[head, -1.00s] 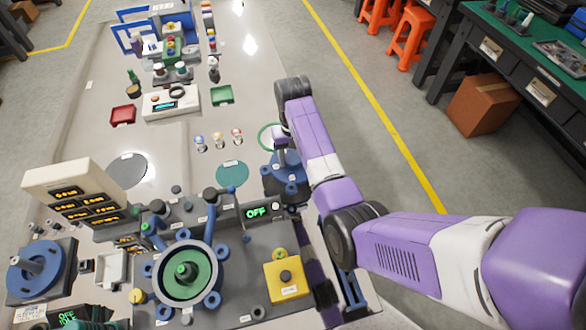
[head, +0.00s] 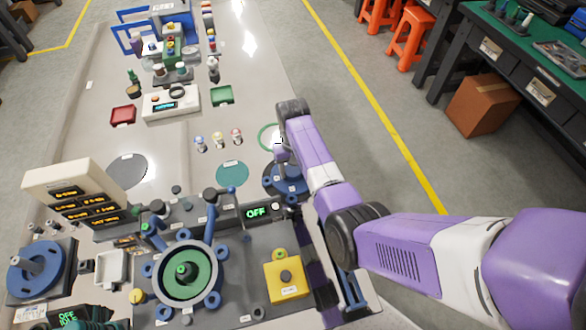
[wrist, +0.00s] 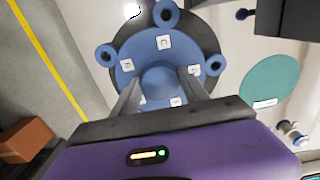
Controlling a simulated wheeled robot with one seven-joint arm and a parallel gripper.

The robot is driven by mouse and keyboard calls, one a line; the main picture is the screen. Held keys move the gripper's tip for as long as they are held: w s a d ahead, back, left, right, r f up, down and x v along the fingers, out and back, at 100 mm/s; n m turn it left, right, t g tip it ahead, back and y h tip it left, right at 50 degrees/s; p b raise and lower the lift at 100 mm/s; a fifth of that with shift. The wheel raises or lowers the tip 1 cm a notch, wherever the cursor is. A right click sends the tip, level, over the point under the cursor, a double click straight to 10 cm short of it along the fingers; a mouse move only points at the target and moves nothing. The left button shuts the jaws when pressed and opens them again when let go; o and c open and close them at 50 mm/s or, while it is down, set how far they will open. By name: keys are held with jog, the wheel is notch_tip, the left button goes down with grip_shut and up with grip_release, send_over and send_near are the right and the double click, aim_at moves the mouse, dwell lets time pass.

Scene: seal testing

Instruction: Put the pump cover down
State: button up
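The pump cover (head: 272,183), a blue disc with round lugs and a central knob, is under my gripper at the right side of the table. In the wrist view the cover (wrist: 140,62) lies over a larger dark grey disc (wrist: 113,38) that sticks out past its edge. My gripper (wrist: 160,80) has one finger on each side of the knob and appears shut on it. Whether the cover touches the dark disc is hard to tell. In the head view my arm hides part of the cover and the fingertips.
A teal round pad (head: 232,174) lies left of the cover, and a green ring (head: 265,138) lies behind it. The pump housing (head: 187,272) with its green inside is at the front. A grey pad (head: 127,170) and several small bulb-like pieces (head: 218,140) are farther left.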

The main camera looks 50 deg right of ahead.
aim_at(293, 170)
jog(key=o, duration=0.3)
jog(key=shift+r, duration=0.1)
notch_tip(293, 170, up, 12)
dwell(0.5)
jog(key=shift+w, duration=0.1)
dwell(0.4)
